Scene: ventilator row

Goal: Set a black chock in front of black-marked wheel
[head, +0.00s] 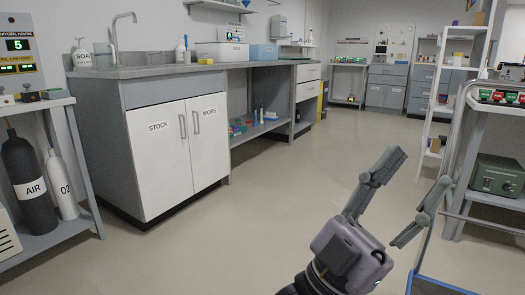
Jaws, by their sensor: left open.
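My left gripper (420,170) is in the lower right of the head view, with its two grey fingers spread apart. It is empty, above the open floor as seen here. I cannot make out a black chock anywhere in this view. No black-marked wheel shows either. My right gripper is not in view.
A sink counter with white doors (180,150) stands at left. A rack with black AIR (28,185) and white O2 (62,187) cylinders is at far left. A green box (497,175) sits on a right-hand cart. Beige floor (270,200) is clear between.

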